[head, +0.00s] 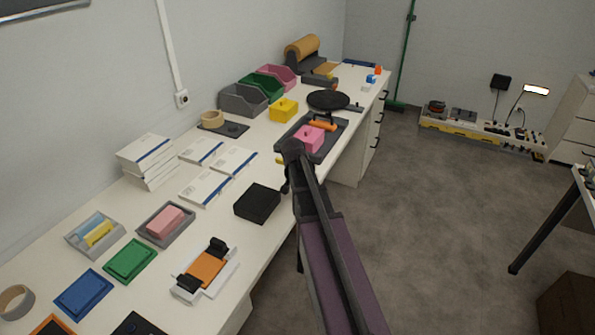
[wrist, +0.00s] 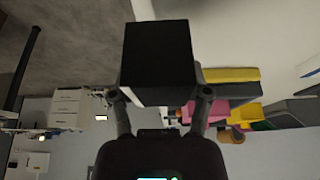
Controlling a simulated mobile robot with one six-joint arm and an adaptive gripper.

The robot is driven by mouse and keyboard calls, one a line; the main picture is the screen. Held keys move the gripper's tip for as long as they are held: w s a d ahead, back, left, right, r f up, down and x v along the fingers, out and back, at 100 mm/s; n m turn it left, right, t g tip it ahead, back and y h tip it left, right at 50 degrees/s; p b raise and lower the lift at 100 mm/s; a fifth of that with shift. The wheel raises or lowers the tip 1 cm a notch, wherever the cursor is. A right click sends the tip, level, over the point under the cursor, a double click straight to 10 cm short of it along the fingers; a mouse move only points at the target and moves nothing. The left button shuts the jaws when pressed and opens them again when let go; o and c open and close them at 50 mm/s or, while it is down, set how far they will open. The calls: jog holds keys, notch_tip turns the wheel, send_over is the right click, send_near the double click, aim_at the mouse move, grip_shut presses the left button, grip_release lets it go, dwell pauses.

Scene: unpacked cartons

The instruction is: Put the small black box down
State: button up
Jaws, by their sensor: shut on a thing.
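The small black box (head: 257,203) shows in the head view at the front edge of the white table, just left of my gripper (head: 285,187). In the wrist view the black box (wrist: 158,52) sits between the two fingers of my gripper (wrist: 160,97), which are shut on its near end. The box looks level. From these views I cannot tell whether its underside touches the table top. My arm hides part of the table edge and some of the fingers in the head view.
White boxes (head: 205,188) lie left of the black box. A grey tray (head: 290,140) with a pink block (head: 309,138) is beyond my wrist. An orange-and-white holder (head: 206,270) stands nearer. Bare white table (head: 225,222) lies between the holder and the black box.

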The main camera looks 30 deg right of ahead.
jog(key=s+a, duration=0.2)
jog(key=s, duration=0.5)
jog(key=shift+r, duration=0.35)
jog(key=shift+a+p, duration=0.1)
jog(key=shift+p, duration=0.2)
notch_tip(320, 180, up, 7)
jog(key=p, duration=0.6)
jog(key=shift+f+p, duration=0.2)
jog(key=shift+p, duration=0.1)
